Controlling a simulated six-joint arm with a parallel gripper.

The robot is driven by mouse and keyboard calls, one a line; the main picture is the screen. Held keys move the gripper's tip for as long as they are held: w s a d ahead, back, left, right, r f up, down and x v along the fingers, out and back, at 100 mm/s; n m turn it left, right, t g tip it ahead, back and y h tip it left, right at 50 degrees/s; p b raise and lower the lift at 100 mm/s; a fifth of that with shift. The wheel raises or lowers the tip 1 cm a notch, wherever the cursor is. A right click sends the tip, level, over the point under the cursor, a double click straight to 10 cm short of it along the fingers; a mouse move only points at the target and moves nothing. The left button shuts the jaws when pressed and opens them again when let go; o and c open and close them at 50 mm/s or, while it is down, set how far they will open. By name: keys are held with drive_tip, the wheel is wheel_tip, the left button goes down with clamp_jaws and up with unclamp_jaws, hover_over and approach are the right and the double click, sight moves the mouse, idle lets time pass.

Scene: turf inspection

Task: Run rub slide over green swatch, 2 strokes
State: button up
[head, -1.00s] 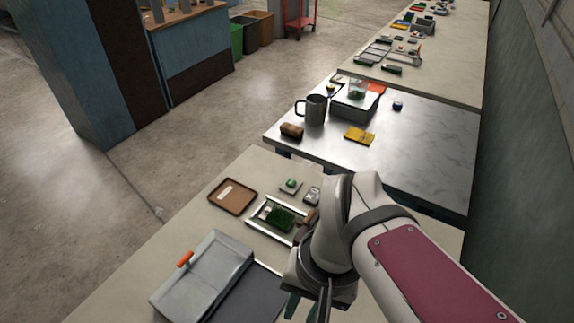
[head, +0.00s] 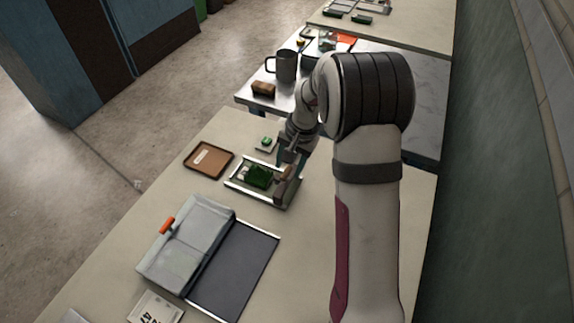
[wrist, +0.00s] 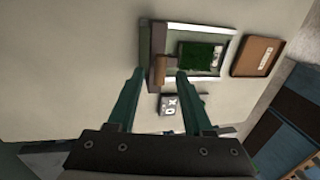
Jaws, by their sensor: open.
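The green swatch (head: 259,176) lies in a shallow metal-railed tray (head: 236,184); it also shows in the wrist view (wrist: 196,56). The rub slide (head: 281,190), a dark block with a wooden handle, sits at the tray's right end in the head view, beside the swatch and not over it. In the wrist view its wooden handle (wrist: 160,70) points toward my gripper (wrist: 158,74). My gripper's two green fingers are apart, one on each side of the handle's line; I cannot tell whether they touch it. In the head view my arm partly hides the gripper.
A brown tray (head: 190,161) with a label lies left of the railed tray. A small pale block with a green top (head: 266,144) stands behind it. A grey case (head: 190,245) and dark mat (head: 235,275) lie in front. A mug (head: 286,66) stands on the farther table.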

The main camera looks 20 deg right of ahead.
drive_tip(key=shift+w+a+f, duration=0.15)
drive_tip(key=shift+f, duration=0.8)
clamp_jaws()
idle(0.7)
